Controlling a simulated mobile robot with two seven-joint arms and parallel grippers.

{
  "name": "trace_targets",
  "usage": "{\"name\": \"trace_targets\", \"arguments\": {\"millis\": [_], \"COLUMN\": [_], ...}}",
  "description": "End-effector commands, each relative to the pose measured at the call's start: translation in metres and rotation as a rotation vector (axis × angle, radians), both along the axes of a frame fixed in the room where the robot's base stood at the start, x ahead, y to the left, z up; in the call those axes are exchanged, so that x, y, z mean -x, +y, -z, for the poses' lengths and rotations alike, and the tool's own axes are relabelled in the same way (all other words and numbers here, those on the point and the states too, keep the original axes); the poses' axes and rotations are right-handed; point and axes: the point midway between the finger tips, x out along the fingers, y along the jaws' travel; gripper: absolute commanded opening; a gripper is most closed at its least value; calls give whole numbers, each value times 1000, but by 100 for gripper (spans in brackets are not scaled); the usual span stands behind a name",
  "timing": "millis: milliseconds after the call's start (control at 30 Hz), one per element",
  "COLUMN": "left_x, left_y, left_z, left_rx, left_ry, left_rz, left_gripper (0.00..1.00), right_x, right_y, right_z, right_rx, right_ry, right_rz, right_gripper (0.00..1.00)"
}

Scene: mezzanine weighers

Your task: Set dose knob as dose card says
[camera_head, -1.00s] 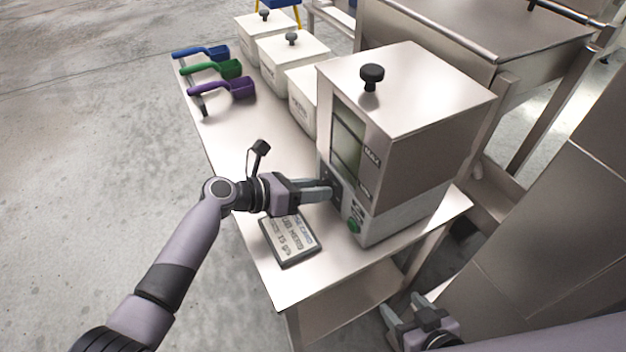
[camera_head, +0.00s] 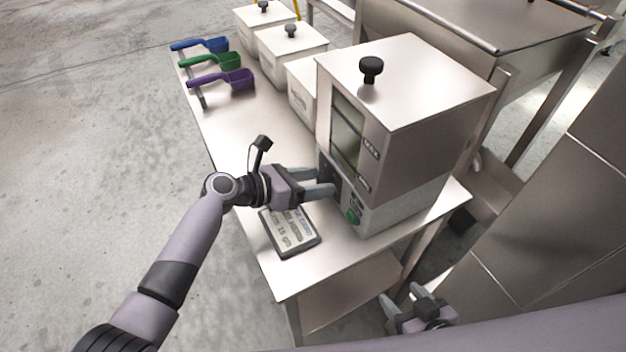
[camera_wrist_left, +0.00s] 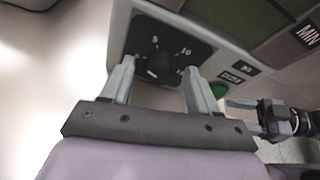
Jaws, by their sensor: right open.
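The dose knob (camera_wrist_left: 158,66) is a black knob on a dark dial plate with white numbers, 5 and 10 among them, on the front of the dispenser (camera_head: 410,130). My left gripper (camera_head: 334,181) is at the dial in the head view. In the left wrist view its fingers (camera_wrist_left: 158,82) are apart, with the knob just beyond and between them; I cannot tell whether they touch it. The knob's exact setting is unclear. The dose card (camera_head: 291,238) lies on the table below the left gripper; its last line seems to read 15 g. My right gripper (camera_head: 403,298) is open and empty, below the table's right side.
A green button (camera_head: 351,216) sits on the dispenser front, right of the dial. White lidded bins (camera_head: 290,48) stand behind.

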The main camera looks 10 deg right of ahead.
Motion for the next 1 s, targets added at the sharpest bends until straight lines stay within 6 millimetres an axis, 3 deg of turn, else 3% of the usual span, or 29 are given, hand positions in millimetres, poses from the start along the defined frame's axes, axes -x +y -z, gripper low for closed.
{"name": "trace_targets", "arguments": {"millis": [267,700,1000], "left_x": [1,18,23], "left_y": [5,53,64], "left_z": [-1,-20,-25], "left_rx": [0,0,1], "left_ry": [-2,-2,0], "left_rz": [-1,-2,-1], "left_gripper": [60,60,60], "right_x": [0,0,0], "right_y": [0,0,0], "right_z": [1,2,2], "right_rx": [0,0,0], "right_ry": [0,0,0], "right_rz": [0,0,0], "right_gripper": [63,63,63]}}
